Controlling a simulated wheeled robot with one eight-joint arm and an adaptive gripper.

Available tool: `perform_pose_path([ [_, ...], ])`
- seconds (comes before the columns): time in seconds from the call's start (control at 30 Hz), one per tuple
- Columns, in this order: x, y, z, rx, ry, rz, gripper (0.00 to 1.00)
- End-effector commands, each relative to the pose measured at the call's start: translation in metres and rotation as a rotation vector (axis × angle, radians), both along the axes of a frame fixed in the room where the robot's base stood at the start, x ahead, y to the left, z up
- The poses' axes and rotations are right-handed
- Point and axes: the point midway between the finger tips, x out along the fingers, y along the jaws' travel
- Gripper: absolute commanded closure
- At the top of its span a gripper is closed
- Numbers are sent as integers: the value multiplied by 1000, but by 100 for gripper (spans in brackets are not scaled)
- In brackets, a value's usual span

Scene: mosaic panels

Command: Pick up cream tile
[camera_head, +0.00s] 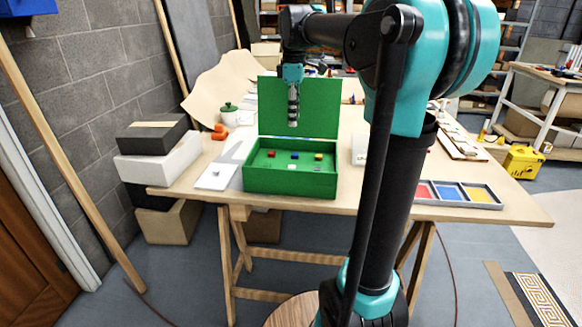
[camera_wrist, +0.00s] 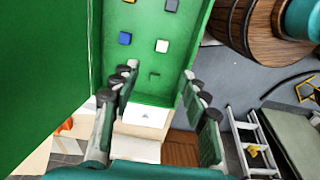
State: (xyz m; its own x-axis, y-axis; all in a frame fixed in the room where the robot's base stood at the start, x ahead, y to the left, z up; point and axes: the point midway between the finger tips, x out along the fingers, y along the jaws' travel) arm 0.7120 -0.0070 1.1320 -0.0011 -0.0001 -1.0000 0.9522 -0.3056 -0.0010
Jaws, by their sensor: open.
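The cream tile (camera_head: 291,167) lies flat on the floor of the open green box (camera_head: 290,184), in front of a blue tile. In the wrist view the cream tile (camera_wrist: 162,46) is a small pale square beyond my fingertips. My gripper (camera_head: 293,122) points down above the box, in front of its raised lid, well clear of the tile. In the wrist view my gripper (camera_wrist: 160,72) has its fingers apart with nothing between them.
A red tile (camera_head: 271,154), a blue tile (camera_head: 294,155) and a yellow tile (camera_head: 318,156) lie near the cream one. The lid (camera_head: 312,105) stands upright behind. A tray of coloured compartments (camera_head: 487,206) lies to the right.

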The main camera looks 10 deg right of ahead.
Motion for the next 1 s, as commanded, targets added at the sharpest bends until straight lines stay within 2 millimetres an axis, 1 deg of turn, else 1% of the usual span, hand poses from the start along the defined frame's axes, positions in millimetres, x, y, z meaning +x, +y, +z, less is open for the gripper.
perform_pose_path([
  [0.3,0,0,-63,0,-1,-2,55],
  [0.5,0,1,-98,0,-1,-3,55],
  [0.6,0,1,-107,0,-1,-3,55],
  [0.77,-1,1,-116,0,-1,-3,55],
  [0.87,-2,4,-127,0,-1,-2,55],
  [1.0,-4,7,-147,0,-1,-3,55],
])
